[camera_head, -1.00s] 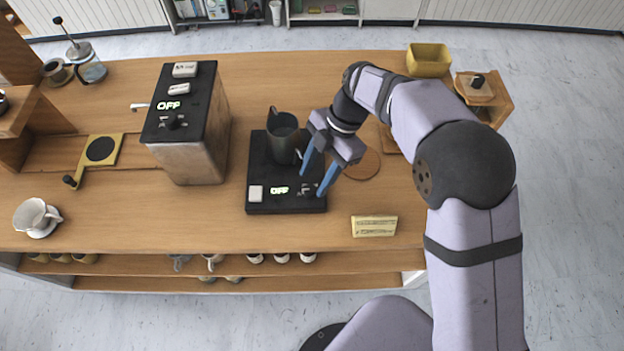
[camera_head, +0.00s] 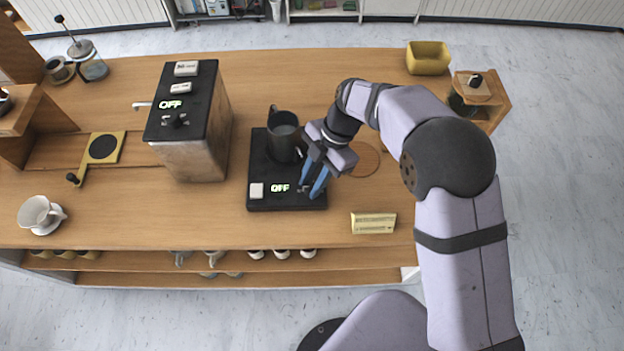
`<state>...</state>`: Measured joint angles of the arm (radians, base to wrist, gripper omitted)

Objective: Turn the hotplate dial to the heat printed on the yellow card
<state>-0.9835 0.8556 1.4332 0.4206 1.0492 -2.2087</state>
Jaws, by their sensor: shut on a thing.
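The black hotplate (camera_head: 258,168) lies on the wooden counter, with a dark pitcher (camera_head: 284,133) standing on its back part. Its front strip has a white button (camera_head: 256,191) and a lit display (camera_head: 279,188) that reads OFF. My gripper (camera_head: 311,189) has its blue fingers down at the right end of this strip, shut on the dial, which the fingers mostly hide. I cannot read the dial's marks. The yellow card (camera_head: 373,223) stands on the counter in front and to the right of the hotplate. Its print is too small to read.
A tall machine (camera_head: 196,150), also showing OFF, stands left of the hotplate. A round brown mat (camera_head: 364,160) lies to its right, behind my gripper. A yellow bin (camera_head: 428,59) is at the back right. The counter around the card is clear.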

